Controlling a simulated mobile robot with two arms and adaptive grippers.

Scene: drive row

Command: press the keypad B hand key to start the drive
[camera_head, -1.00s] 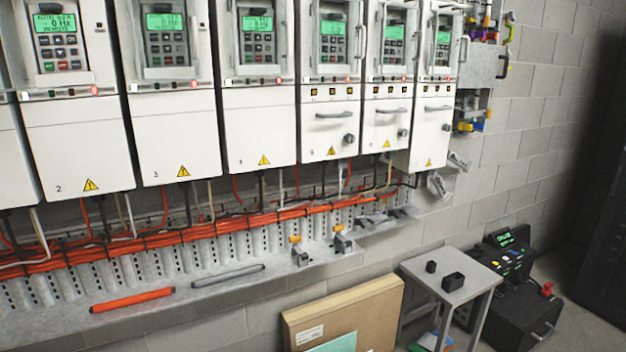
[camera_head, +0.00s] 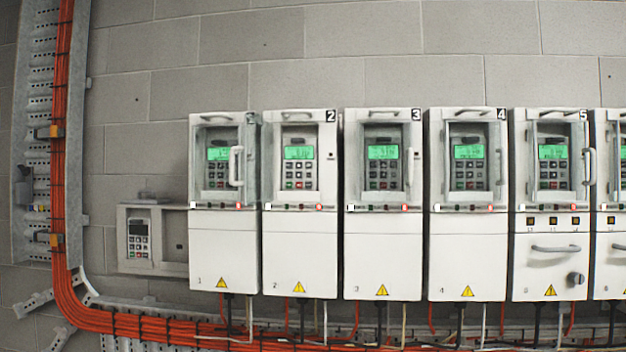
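A row of white drive cabinets hangs on the wall, each with a lit green display and a small keypad behind a framed window. The ones I can read are drive 1 (camera_head: 224,250), drive 2 (camera_head: 299,260), drive 3 (camera_head: 382,255), drive 4 (camera_head: 466,255) and drive 5 (camera_head: 548,240). A separate grey keypad (camera_head: 139,238) sits in a shallow wall box left of drive 1. No letter B is legible on any keypad, so I cannot tell which one is keypad B. Neither of my grippers is in view.
Orange cables (camera_head: 68,150) run down a perforated metal tray on the left, then bend right below the cabinets. Loose metal brackets (camera_head: 35,303) stick out near the bend. The block wall (camera_head: 310,55) above the cabinets is bare. Handles (camera_head: 236,166) stick out from some fronts.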

